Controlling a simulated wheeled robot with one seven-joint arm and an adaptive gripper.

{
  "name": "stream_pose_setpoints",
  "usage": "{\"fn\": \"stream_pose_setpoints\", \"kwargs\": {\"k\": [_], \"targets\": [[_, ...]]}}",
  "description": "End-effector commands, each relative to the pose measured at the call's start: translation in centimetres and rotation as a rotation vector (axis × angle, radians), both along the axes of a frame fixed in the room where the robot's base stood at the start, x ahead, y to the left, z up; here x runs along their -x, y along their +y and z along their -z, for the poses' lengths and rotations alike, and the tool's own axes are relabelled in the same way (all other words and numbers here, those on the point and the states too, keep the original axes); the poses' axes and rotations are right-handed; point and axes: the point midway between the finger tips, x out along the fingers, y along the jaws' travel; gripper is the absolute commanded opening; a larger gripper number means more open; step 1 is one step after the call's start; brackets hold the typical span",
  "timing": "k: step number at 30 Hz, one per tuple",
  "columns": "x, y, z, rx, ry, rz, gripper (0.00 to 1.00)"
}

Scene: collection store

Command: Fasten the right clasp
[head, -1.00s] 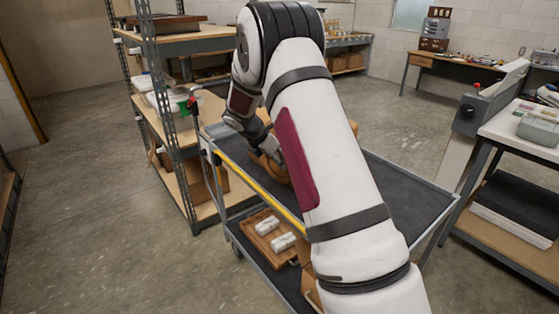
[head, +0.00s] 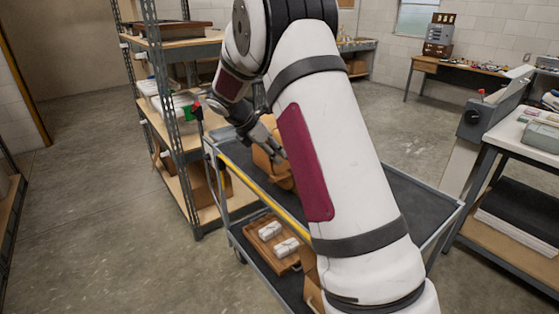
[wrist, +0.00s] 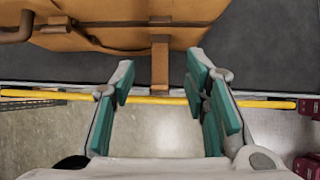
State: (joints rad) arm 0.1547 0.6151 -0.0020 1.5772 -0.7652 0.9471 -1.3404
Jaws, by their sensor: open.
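A tan leather case (head: 280,176) sits on the cart's dark top, mostly hidden behind my arm in the head view. In the wrist view the case (wrist: 110,38) fills the top, with a brown handle (wrist: 22,30) at the left. One strap (wrist: 160,66) hangs from its near side toward the cart's edge. My gripper (wrist: 161,75) is open, its teal-padded fingers either side of the strap's lower end and apart from it. In the head view my gripper (head: 270,140) is beside the case. Which clasp this strap belongs to cannot be told.
The cart (head: 432,200) has a yellow front edge (wrist: 150,99) crossing below the strap. A wooden tray (head: 270,241) with white rolls is on its lower shelf. Metal shelving (head: 170,120) stands close at the left, a workbench (head: 535,135) at the right.

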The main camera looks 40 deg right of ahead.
Motion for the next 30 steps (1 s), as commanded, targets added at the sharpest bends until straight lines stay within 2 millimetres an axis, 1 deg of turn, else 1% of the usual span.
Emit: {"fn": "stream_pose_setpoints", "kwargs": {"k": [1, 3, 6, 9, 28, 30], "targets": [[0.0, 0.6, -0.9, 0.001, -0.003, -0.002, 0.42], [0.0, 1.2, -1.7, 0.001, -0.003, -0.002, 0.42], [0.1, 1.7, -2.5, 0.001, -0.002, -0.001, 0.42], [0.2, 2.1, -3.0, 0.001, 0.001, -0.001, 0.42], [0.2, 2.2, -3.1, 0.001, 0.0, 0.0, 0.42], [0.6, 2.5, -3.9, -0.009, -0.022, 0.02, 0.42]]}}
